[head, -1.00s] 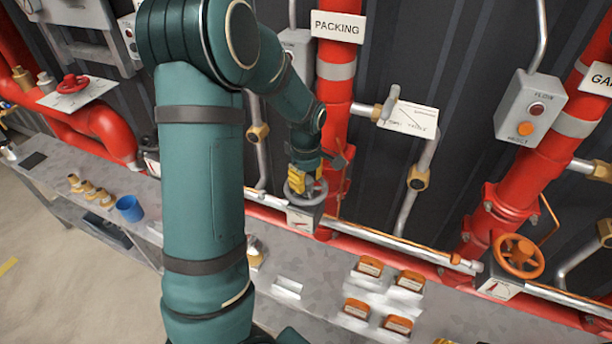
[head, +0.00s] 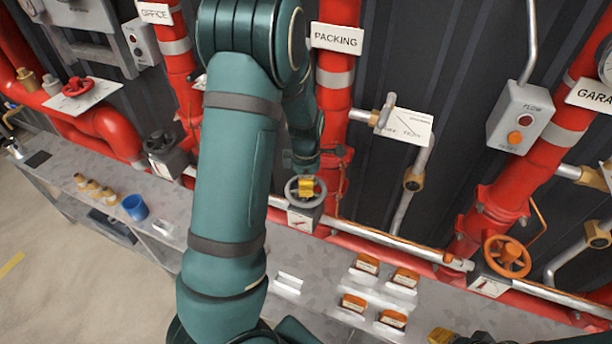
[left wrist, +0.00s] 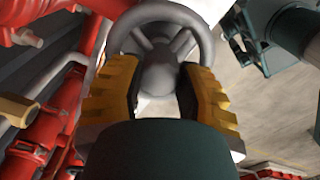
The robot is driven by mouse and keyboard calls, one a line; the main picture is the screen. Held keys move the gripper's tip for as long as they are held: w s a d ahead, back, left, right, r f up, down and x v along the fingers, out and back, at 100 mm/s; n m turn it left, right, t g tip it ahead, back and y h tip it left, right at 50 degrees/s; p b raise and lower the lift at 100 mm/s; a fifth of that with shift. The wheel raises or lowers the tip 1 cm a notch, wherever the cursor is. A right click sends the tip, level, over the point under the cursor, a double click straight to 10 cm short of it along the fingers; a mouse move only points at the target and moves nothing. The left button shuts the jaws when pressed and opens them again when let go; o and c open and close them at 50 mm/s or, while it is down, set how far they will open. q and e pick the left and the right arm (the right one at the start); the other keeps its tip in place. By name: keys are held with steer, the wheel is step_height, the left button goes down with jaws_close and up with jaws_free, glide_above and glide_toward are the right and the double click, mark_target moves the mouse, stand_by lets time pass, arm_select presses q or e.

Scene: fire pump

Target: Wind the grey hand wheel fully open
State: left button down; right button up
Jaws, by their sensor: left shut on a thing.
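In the left wrist view, the wheel's rim and spokes (left wrist: 160,12) fill the top. The left gripper (left wrist: 158,95) has a finger on each side of the wheel's hub and is shut on it. The exact contact is partly hidden. A yellow part at the bottom edge of the head view may be my right gripper (head: 440,336); its jaws are cut off.
A dark wheel (head: 158,142) is on the left pipe, an orange wheel (head: 507,257) on the right pipe, and a red wheel (head: 77,87) far left.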

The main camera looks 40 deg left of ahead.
arm_select(q)
steer(key=shift+n, duration=0.3)
steer(key=shift+s+r+n+p, duration=0.1)
steer(key=shift+n+p, duration=0.7)
steer(key=shift+p, duration=0.05)
steer(key=shift+n+p, duration=0.8)
steer(key=shift+n, duration=0.2)
steer(key=n+p, duration=0.2)
steer(key=n, duration=0.1)
steer(key=shift+n+p, duration=0.3)
steer(key=shift+n, duration=0.3)
